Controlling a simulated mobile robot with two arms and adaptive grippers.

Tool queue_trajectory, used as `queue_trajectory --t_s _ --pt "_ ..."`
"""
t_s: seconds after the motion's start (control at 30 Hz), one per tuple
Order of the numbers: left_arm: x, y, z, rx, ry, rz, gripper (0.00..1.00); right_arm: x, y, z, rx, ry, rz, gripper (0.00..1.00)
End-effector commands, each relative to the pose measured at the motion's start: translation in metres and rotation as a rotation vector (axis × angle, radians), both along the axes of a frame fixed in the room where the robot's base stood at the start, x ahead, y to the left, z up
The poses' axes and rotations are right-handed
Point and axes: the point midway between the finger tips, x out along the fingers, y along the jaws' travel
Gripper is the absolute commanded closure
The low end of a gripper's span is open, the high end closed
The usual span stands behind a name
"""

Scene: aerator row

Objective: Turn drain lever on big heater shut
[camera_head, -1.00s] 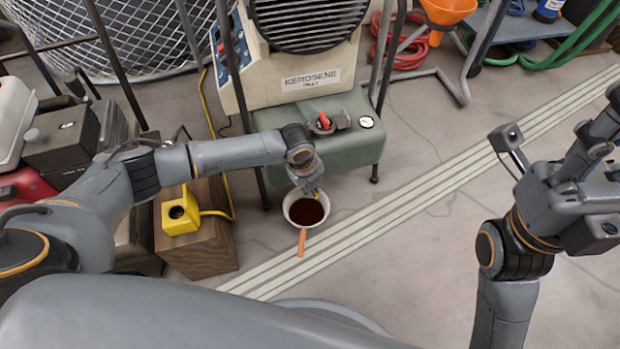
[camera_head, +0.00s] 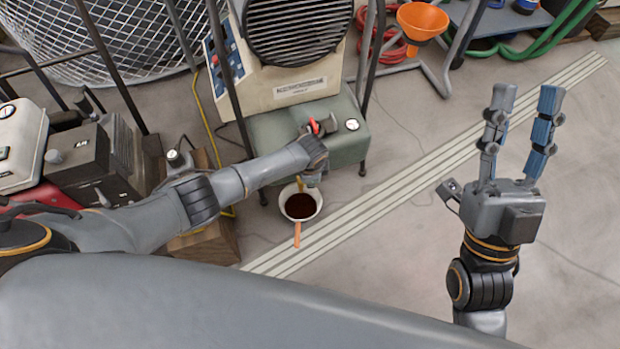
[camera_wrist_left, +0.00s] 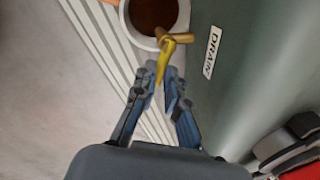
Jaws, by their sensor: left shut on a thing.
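The big heater (camera_head: 300,90) has a cream body over a green tank (camera_head: 268,132). In the left wrist view, the yellow drain lever (camera_wrist_left: 164,58) sits on a brass spigot (camera_wrist_left: 180,38) beside a DRAIN label (camera_wrist_left: 212,52) on the tank. The lever's free end lies between the fingertips of my left gripper (camera_wrist_left: 162,74), which is shut on it. A white pan (camera_head: 287,214) of dark liquid is on the floor under the spigot; it also shows in the left wrist view (camera_wrist_left: 127,22). My right gripper (camera_head: 524,95) is open and empty, away to the right.
A red-handled fitting (camera_head: 314,126) and a gauge (camera_head: 352,125) are on top of the tank. Dark and red equipment (camera_head: 85,150) crowds the left. An orange funnel (camera_head: 423,20) and hoses stand at the back. The striped floor to the right is clear.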

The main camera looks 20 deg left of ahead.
Motion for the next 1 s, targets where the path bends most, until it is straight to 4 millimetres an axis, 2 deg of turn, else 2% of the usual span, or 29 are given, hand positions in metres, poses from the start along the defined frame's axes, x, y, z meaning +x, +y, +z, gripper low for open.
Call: queue_trajectory --t_s 0.2,0.4,1.0 --pt "0.003 0.001 0.000 0.002 0.006 0.167 1.00 0.018 0.003 -0.012 -0.036 0.119 -0.007 0.61" --pt "0.006 0.003 -0.001 0.003 0.006 0.274 1.00 0.024 0.004 -0.019 -0.050 0.165 -0.010 0.61" --pt "0.008 0.005 -0.002 0.004 0.006 0.353 1.00 0.028 0.004 -0.022 -0.058 0.191 -0.012 0.61"
